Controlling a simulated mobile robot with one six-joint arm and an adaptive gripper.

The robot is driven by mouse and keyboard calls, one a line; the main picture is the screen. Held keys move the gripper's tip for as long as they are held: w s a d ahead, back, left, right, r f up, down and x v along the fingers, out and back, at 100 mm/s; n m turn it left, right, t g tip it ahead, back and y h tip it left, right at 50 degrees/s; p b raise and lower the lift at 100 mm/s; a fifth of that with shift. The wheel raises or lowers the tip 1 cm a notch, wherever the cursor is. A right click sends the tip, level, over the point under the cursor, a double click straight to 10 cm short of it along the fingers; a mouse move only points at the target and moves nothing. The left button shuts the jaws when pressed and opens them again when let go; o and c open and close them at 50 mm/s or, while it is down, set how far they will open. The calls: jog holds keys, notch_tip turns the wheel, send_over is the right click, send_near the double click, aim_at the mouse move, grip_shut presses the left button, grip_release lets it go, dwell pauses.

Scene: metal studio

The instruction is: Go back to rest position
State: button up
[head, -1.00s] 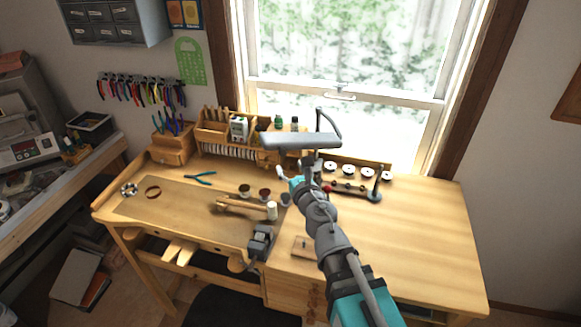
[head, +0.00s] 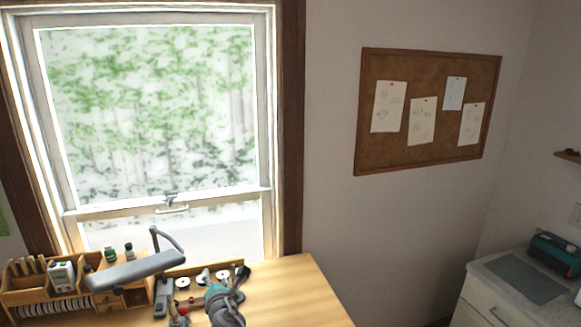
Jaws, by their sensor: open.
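My gripper (head: 238,282) shows small and dark at the bottom of the head view, at the end of my grey and teal arm. It is open, and I see nothing held in it. It is over the back part of the wooden workbench (head: 290,291), to the right of the grey lamp head (head: 135,271). The rest of my arm is cut off by the lower picture edge.
A wooden organizer (head: 35,290) with bottles stands at the bench's back left. White discs (head: 222,275) sit in a row behind my gripper. A window (head: 150,110) and corkboard (head: 425,150) are on the wall. A cabinet (head: 500,305) stands at right.

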jog(key=w+d+f+m+g+h, duration=0.1)
jog(key=d+f+m+g+h, duration=0.15)
jog(key=d+m, duration=0.45)
jog(key=w+d+f+m+g+h, duration=0.1)
jog(key=d+f+m+h, duration=0.35)
jog(key=d, duration=0.45)
jog(key=w+d+f+m+g+h, duration=0.1)
jog(key=d+f+m+g+h, duration=0.15)
jog(key=d+m, duration=0.45)
jog(key=s+d+f+m+g+y, duration=0.1)
jog(key=s+d+f+m+g, duration=0.1)
jog(key=s+d+m+g, duration=0.1)
jog(key=s+d+f+m+g+y, duration=0.1)
jog(key=s+d+f+m+g, duration=0.2)
jog(key=s+d+m, duration=0.1)
jog(key=s+d+f+m+g+y+b, duration=0.1)
jog(key=s+d+f+m+g, duration=0.2)
jog(key=s+d+m, duration=0.1)
jog(key=shift+s+d+f+m, duration=0.1)
jog(key=shift+s+d+m, duration=0.1)
jog(key=shift+d+m, duration=0.4)
jog(key=shift+s+d+f+m, duration=0.15)
jog(key=shift+d+m, duration=0.1)
jog(key=shift+d, duration=0.55)
jog(key=shift+s+d+r+m+g+y, duration=0.1)
jog(key=shift+s+m+g+y, duration=0.2)
jog(key=shift+s, duration=0.2)
